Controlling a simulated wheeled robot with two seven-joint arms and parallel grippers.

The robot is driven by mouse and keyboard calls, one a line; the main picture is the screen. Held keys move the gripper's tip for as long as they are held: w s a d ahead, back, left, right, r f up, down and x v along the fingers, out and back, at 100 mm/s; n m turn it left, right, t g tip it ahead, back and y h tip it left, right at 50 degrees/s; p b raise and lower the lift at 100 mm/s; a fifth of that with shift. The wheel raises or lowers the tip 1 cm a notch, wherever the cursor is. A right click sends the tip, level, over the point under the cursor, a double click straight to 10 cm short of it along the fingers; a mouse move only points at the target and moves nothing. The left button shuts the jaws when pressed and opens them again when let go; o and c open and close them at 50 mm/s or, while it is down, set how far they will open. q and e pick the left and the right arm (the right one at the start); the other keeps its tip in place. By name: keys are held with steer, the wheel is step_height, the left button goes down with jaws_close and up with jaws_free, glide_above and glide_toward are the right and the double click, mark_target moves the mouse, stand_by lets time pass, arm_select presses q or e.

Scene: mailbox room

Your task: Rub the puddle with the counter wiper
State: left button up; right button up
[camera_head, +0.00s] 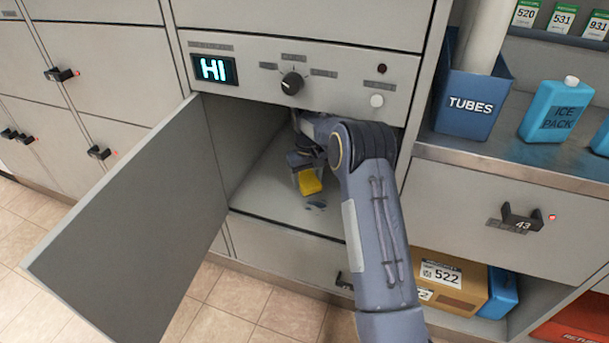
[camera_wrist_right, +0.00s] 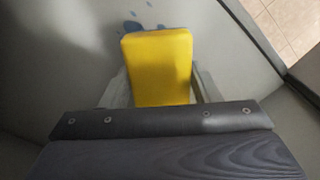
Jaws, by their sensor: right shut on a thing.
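The counter wiper is a yellow block (camera_head: 309,182). My right gripper (camera_head: 304,168) is shut on it inside the open compartment, and the wiper also shows between the fingers in the right wrist view (camera_wrist_right: 158,65). The puddle (camera_head: 316,205) is a small dark bluish patch on the compartment floor, just in front of the wiper in the head view. In the right wrist view the puddle (camera_wrist_right: 132,26) shows beyond the wiper's far end, and the wiper may hide part of it. I cannot tell whether the wiper touches the floor. My left gripper is out of view.
The compartment door (camera_head: 130,225) stands open to the left. A panel with a lit HI display (camera_head: 214,70) and a knob (camera_head: 292,83) is above the opening. A TUBES box (camera_head: 470,105) and an ice pack (camera_head: 556,110) stand on the counter at right.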

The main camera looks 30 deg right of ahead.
steer(key=b, duration=0.5)
glide_above(307, 203)
steer(key=shift+f, duration=2.9)
steer(key=shift+f, duration=1)
